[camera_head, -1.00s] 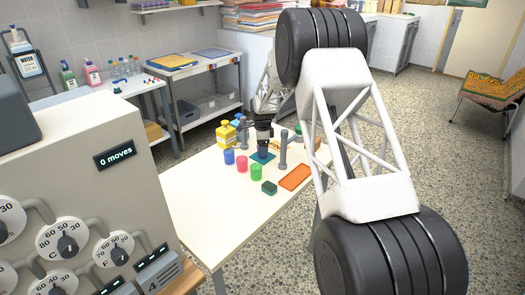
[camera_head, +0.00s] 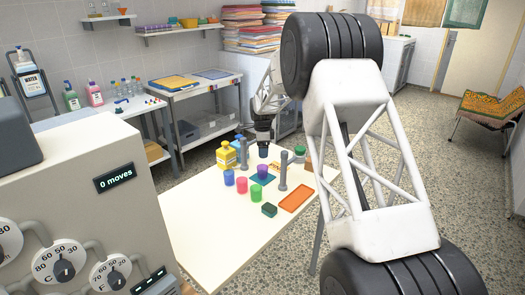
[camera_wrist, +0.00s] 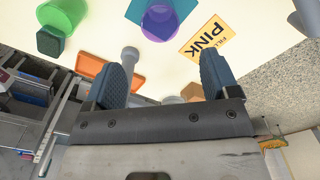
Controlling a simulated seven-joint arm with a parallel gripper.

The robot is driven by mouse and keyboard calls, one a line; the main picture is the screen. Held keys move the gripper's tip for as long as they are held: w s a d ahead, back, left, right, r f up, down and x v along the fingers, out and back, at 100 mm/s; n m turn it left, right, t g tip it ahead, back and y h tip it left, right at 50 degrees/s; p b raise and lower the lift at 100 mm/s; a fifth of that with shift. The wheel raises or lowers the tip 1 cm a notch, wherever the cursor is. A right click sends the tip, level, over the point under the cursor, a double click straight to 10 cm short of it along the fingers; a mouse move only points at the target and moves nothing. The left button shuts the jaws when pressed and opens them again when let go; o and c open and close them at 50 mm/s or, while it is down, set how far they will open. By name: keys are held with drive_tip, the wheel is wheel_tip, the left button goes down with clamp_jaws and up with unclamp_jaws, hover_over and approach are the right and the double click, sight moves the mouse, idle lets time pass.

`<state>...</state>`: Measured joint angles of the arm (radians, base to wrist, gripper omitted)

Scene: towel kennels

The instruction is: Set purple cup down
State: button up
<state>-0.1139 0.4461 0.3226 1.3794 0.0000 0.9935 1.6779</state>
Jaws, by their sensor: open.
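The purple cup (camera_head: 262,170) stands on the teal square mat (camera_head: 270,179) on the white table. In the wrist view the cup (camera_wrist: 160,22) shows at the top edge, partly cut off, on the teal mat (camera_wrist: 121,8). My gripper (camera_head: 263,152) is above the cup and apart from it in the head view. In the wrist view my gripper (camera_wrist: 163,65) is open, its two blue-grey fingers spread with no object held between them.
Blue (camera_head: 229,177), pink (camera_head: 242,185) and green (camera_head: 256,193) cups stand left of the mat. A dark green block (camera_head: 269,209), an orange tray (camera_head: 296,197) and a grey post (camera_head: 283,173) are nearby. A yellow "FILL PINK" card (camera_wrist: 207,38) lies beside the cup. The table's front is clear.

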idle(0.6)
drive_tip(key=s+d+r+n, duration=0.3)
drive_tip(key=s+r, duration=0.4)
drive_tip(key=s, duration=0.3)
drive_tip(key=s+d+r+n+t, duration=0.1)
drive_tip(key=s+d+r+n, duration=0.15)
drive_tip(key=s+r, duration=0.6)
drive_tip(key=s+d+r+n, duration=0.25)
drive_tip(key=s+r, duration=0.25)
drive_tip(key=s, duration=0.7)
drive_tip(key=s+d+f+n, duration=0.1)
drive_tip(key=s+n, duration=0.4)
drive_tip(key=s, duration=1.3)
drive_tip(key=s+d+f+n+t, duration=0.1)
drive_tip(key=s+n, duration=0.3)
drive_tip(key=s, duration=1.4)
drive_tip(key=shift+d+f+n+t, duration=0.3)
drive_tip(key=shift+d+f+n, duration=0.1)
drive_tip(key=shift+d, duration=0.3)
drive_tip(key=shift+w, duration=0.1)
